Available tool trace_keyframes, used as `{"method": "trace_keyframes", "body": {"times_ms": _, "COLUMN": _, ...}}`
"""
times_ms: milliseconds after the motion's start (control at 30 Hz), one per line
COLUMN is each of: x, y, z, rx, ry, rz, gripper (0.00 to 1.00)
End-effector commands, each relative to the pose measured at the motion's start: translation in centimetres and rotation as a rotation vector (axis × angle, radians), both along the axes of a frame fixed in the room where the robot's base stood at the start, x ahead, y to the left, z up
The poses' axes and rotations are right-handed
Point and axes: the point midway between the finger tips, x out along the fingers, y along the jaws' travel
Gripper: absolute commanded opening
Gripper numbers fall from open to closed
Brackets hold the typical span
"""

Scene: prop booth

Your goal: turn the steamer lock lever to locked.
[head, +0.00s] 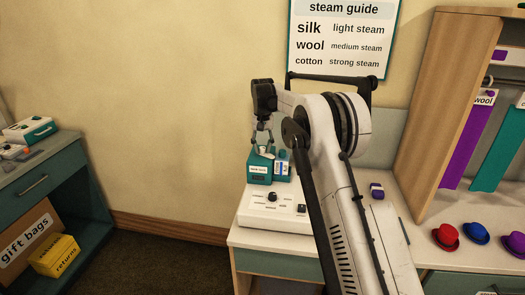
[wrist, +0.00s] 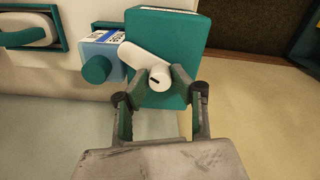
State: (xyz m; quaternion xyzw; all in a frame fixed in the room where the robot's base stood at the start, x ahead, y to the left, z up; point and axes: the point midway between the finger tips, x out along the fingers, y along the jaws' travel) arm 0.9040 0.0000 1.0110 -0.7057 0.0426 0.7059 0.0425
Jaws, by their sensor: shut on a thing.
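The steamer lock is a teal box (head: 258,166) with a small white label, standing behind the white control panel on the counter. In the wrist view the teal box (wrist: 178,32) carries a white lever (wrist: 137,54), slanting from upper left down to a round end with a short dark mark. My gripper (wrist: 160,77) is shut on the lever, its two fingertips on either side of the round end. In the head view my gripper (head: 262,142) reaches down onto the box from above, and the lever cannot be made out. The lock's position markings are not readable.
A light-blue bottle with a teal cap (wrist: 98,68) stands close beside the box. The white control panel (head: 272,208) has a black knob. A small purple item (head: 377,191) lies to the right of my arm, with several hats farther right. A steam guide hangs behind.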

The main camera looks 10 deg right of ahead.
Motion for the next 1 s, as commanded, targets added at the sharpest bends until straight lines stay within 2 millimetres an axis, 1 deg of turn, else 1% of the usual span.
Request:
{"method": "trace_keyframes", "body": {"times_ms": 300, "x": 0.03, "y": 0.0, "z": -0.02, "rx": 0.0, "ry": -0.001, "rz": 0.277, "gripper": 0.0}}
{"method": "trace_keyframes", "body": {"times_ms": 500, "x": 0.03, "y": 0.0, "z": 0.03, "rx": 0.0, "ry": -0.001, "rz": 0.409, "gripper": 0.0}}
{"method": "trace_keyframes", "body": {"times_ms": 700, "x": 0.03, "y": 0.0, "z": 0.06, "rx": 0.0, "ry": -0.001, "rz": 0.494, "gripper": 0.0}}
{"method": "trace_keyframes", "body": {"times_ms": 1000, "x": 0.04, "y": 0.0, "z": 0.09, "rx": 0.0, "ry": -0.002, "rz": 0.541, "gripper": 0.0}}
